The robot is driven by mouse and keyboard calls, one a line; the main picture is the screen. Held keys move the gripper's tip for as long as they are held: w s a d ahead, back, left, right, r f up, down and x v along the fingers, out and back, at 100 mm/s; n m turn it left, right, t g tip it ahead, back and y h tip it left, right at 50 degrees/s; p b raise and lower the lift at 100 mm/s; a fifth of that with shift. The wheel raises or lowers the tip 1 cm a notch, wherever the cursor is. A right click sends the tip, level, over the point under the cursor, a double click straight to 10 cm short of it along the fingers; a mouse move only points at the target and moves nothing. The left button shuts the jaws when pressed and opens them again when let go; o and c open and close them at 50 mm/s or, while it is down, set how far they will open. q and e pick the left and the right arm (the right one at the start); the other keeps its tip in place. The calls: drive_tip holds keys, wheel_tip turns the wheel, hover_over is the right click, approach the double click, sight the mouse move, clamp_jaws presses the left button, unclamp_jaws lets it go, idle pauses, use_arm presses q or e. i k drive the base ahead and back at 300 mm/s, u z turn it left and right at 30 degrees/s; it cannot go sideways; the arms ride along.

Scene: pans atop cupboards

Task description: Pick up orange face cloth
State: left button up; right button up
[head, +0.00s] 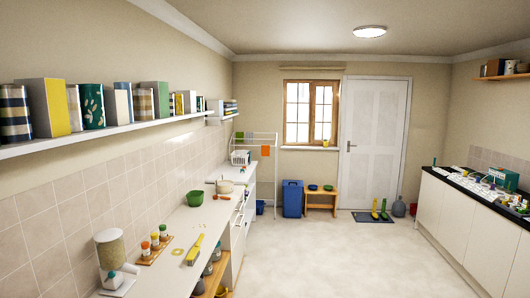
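A small orange cloth (265,150) hangs on a white drying rack (262,136) at the far end of the room, beyond the left counter. It is far off and small in the head view. A small green cloth (240,135) hangs on the same rack, to its left. Neither of my grippers shows in the head view.
The left counter (176,225) holds a dispenser (110,250), small jars, a green bowl (194,197) and a pot. A blue bin (292,198) and wooden stool (321,197) stand by the back wall. The middle floor (330,250) is clear. Cupboards (460,215) line the right.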

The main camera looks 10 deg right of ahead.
sight(265, 149)
drive_tip(key=z, duration=0.4)
drive_tip(key=i, duration=1.9)
drive_tip(key=z, duration=0.55)
drive_tip(key=i, duration=2)
drive_tip(key=z, duration=0.15)
drive_tip(key=i, duration=4)
drive_tip(key=u, duration=0.95)
drive_tip(key=i, duration=1.85)
drive_tip(key=u, duration=1.45)
drive_tip(key=i, duration=1.25)
drive_tip(key=u, duration=0.45)
